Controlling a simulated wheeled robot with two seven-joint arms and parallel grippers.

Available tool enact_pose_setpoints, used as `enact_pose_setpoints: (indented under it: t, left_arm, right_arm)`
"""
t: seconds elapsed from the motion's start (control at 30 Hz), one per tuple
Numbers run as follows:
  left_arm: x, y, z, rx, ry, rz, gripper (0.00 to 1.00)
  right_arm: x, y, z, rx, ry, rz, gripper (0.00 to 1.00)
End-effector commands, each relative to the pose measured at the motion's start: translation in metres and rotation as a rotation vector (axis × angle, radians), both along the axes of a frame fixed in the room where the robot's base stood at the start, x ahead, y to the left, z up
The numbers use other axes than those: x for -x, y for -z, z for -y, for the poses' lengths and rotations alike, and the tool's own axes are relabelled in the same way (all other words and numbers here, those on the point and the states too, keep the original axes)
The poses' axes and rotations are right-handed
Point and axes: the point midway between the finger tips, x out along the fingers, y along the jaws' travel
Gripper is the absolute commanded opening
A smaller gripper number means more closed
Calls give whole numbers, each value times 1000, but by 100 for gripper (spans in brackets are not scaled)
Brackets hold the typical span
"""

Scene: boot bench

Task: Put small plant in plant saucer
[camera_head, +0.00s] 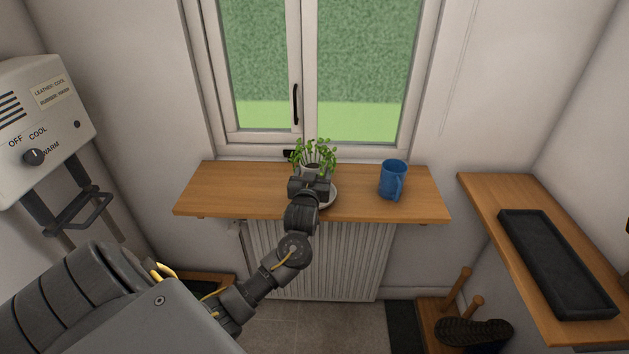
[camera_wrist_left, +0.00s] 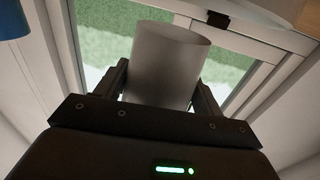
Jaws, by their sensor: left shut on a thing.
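The small plant (camera_head: 314,153) has green leaves and a pale pot. It is at the window shelf, on the far side of my left gripper (camera_head: 310,180). My left gripper is shut on the pot, which shows between the two fingers in the left wrist view (camera_wrist_left: 165,68). The pale plant saucer (camera_head: 332,194) is on the shelf, mostly hidden behind my gripper, with its right edge showing. I cannot tell whether the pot touches the saucer or is above it. My right gripper is not in view.
A blue mug (camera_head: 393,180) stands on the wooden shelf (camera_head: 225,188) to the right of the saucer. The window (camera_head: 300,70) is behind the shelf and a radiator (camera_head: 330,260) below. A side bench (camera_head: 480,190) holds a black tray (camera_head: 556,262). The shelf's left part is clear.

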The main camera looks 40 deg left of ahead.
Motion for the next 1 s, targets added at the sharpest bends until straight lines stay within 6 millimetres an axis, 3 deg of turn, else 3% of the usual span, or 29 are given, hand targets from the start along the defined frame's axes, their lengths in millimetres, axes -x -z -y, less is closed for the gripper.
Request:
enact_pose_setpoints:
  t: [0.17, 0.43, 0.83, 0.87, 1.0]
  left_arm:
    - [-3, 3, -2, -1, 0, 2, 31]
    - [-5, 33, -2, -1, 1, 2, 31]
    - [-5, 40, -2, 1, 0, 3, 31]
    - [-5, 41, -2, 1, 1, -1, 69]
    - [-5, 41, -2, 1, 0, -1, 88]
  right_arm:
    - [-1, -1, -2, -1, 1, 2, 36]
    - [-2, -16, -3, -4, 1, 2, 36]
    - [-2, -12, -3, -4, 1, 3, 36]
    - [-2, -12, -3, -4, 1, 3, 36]
    - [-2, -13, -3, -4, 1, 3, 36]
